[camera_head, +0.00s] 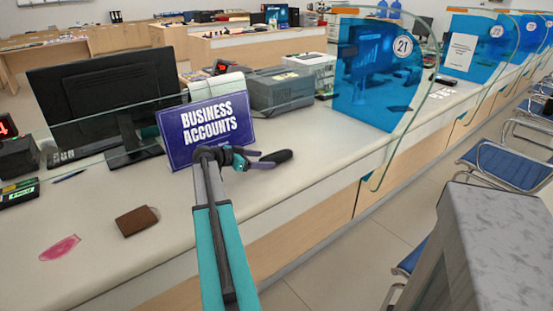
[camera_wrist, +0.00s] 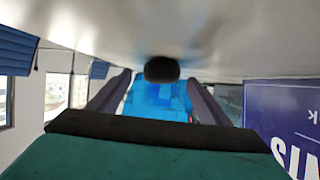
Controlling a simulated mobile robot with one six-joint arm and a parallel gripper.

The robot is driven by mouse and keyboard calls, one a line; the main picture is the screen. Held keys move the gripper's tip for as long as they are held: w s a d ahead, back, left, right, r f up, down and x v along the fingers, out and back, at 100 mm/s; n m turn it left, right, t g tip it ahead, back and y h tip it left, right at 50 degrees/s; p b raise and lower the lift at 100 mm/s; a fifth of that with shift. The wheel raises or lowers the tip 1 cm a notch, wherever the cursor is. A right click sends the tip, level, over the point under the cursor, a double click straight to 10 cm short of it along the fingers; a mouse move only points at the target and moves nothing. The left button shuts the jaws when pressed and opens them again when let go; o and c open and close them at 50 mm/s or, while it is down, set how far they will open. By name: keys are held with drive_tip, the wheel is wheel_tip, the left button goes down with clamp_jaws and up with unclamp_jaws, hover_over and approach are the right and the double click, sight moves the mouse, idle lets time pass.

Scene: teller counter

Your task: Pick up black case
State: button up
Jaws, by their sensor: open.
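A small, dark, rounded black case (camera_head: 279,156) lies on the counter just to the right of the blue "BUSINESS ACCOUNTS" sign. In the wrist view the black case (camera_wrist: 161,69) shows end-on, against the pale counter surface, which fills the top of that picture. My gripper (camera_head: 265,160) is low over the counter beside the sign and points right toward the case. Its two purple fingers (camera_wrist: 158,79) are spread, and the case appears in the gap between them. From these views I cannot tell whether the fingertips reach past its near end. Nothing is held.
The blue sign (camera_head: 206,133) stands close behind my gripper. A clear glass panel with a blue screen (camera_head: 375,85) stands farther right. A brown wallet (camera_head: 137,221) and a pink flat item (camera_head: 60,247) lie front left. A monitor (camera_head: 105,95) stands behind. The counter right of the case is clear.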

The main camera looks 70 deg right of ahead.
sight(276, 158)
drive_tip(key=shift+x, duration=1.7)
drive_tip(key=shift+w+f, duration=0.1)
drive_tip(key=shift+c, duration=0.4)
drive_tip(key=c, duration=1.1)
